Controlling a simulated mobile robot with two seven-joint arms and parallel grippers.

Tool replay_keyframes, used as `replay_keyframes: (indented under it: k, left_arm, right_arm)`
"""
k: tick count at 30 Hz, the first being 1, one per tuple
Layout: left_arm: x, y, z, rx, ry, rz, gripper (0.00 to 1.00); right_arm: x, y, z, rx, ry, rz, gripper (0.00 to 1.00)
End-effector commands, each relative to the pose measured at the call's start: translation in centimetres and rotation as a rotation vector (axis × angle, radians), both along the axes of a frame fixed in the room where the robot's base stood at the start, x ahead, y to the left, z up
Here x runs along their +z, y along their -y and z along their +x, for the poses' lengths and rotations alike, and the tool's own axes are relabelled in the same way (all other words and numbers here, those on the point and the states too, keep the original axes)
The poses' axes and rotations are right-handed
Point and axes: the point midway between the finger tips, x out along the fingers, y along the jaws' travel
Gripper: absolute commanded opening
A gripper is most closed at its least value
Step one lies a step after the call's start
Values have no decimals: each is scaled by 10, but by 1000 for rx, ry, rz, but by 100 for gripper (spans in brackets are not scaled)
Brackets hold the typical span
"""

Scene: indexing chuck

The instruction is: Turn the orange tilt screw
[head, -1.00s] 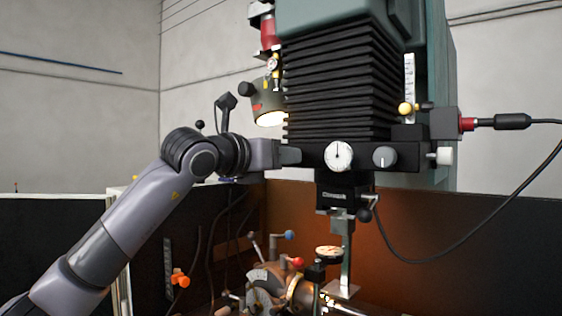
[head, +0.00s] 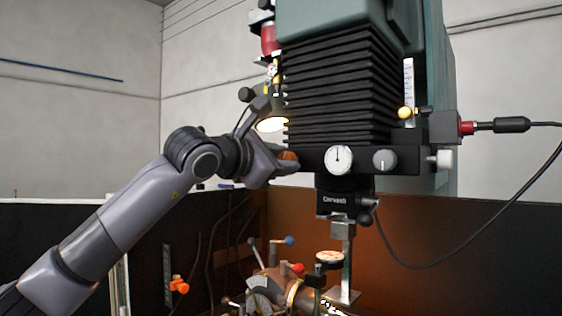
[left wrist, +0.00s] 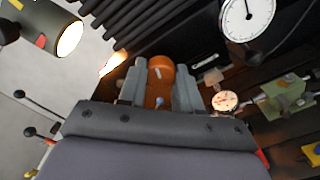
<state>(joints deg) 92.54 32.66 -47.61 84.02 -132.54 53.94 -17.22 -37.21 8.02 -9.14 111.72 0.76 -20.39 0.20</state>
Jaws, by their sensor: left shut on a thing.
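The orange tilt screw (left wrist: 160,66) is a round orange knob on the left end of the black machine head. It sits between the two grey fingers of my left gripper (left wrist: 160,84) in the left wrist view. In the head view a piece of the orange screw (head: 288,155) shows between the fingers. My left gripper (head: 284,162) is shut on it and tilted. The fingers hide the sides of the screw. My right gripper is not in view.
The black head carries a white dial (head: 339,160) and a grey knob (head: 385,159). A lit lamp (head: 272,124) stands close above my left wrist. Below is a geared fixture (head: 270,290) with coloured lever balls. Bare wall is at the left.

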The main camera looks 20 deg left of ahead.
Motion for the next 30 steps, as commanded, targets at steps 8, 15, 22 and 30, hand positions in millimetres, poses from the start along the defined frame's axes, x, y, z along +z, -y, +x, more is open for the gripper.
replay_keyframes:
  k: [8, 15, 22, 30]
  left_arm:
    - [1, 1, 0, -2, 29, 72, 3]
    - [1, 1, -1, -2, 34, 86, 3]
    - [1, 1, -1, -2, 34, 85, 3]
    - [1, 1, 0, -1, 32, 84, 59]
  right_arm:
    - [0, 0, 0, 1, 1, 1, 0]
    - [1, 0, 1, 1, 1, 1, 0]
    - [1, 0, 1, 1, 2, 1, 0]
    - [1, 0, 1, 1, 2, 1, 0]
